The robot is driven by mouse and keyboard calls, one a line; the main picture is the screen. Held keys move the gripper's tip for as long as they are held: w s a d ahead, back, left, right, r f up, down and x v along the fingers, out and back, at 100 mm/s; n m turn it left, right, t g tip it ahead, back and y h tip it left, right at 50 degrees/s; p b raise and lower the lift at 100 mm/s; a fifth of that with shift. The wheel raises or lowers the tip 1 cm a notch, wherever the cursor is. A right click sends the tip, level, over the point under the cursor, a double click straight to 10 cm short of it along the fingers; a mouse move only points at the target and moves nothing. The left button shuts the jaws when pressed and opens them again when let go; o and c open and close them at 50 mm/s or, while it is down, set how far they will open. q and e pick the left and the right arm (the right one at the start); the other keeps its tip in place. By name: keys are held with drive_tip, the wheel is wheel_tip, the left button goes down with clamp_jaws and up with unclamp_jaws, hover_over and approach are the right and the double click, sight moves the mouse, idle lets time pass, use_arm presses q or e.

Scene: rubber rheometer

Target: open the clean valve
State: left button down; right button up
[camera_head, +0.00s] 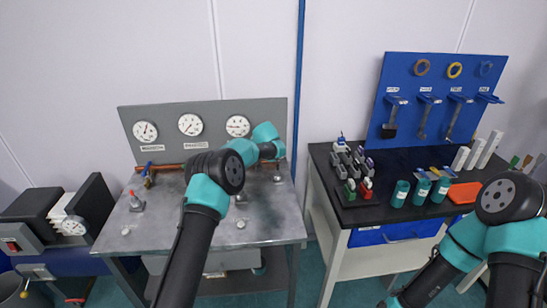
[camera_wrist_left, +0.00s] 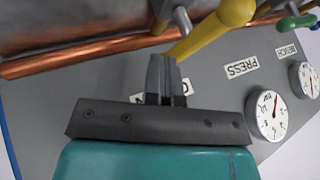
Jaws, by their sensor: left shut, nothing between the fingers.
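In the left wrist view, a yellow valve lever (camera_wrist_left: 215,30) slants down from the upper right, its lower end at my left fingertips. My left gripper (camera_wrist_left: 162,62) is shut and holds nothing; I cannot tell whether its tips touch the lever. The fingers partly cover a white label (camera_wrist_left: 186,87), so its word is unreadable. A label reading PRESS (camera_wrist_left: 242,66) is to its right. In the head view, my left arm reaches to the right end of the grey gauge panel (camera_head: 210,115) and hides the yellow lever there. My right gripper is out of view.
A copper pipe (camera_wrist_left: 85,52) runs close by the fingers. A green handle (camera_wrist_left: 297,21) and gauges (camera_wrist_left: 270,115) are to the right in the wrist view. A blue valve handle (camera_head: 148,166) is at the panel's left.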

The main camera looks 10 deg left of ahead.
use_arm(q)
drive_tip(key=shift+s+a+f, duration=0.1)
drive_tip(key=shift+s+a, duration=0.5)
drive_tip(key=shift+s, duration=0.1)
drive_tip(key=shift+a, duration=0.1)
idle(0.4)
drive_tip(key=shift+d, duration=0.55)
drive_tip(key=d, duration=0.2)
drive_tip(key=d+r, duration=0.1)
drive_tip(key=d, duration=0.1)
drive_tip(key=shift+w+r, duration=0.1)
drive_tip(key=shift+w, duration=0.3)
drive_tip(key=v, duration=0.9)
drive_tip(key=shift+d, duration=0.2)
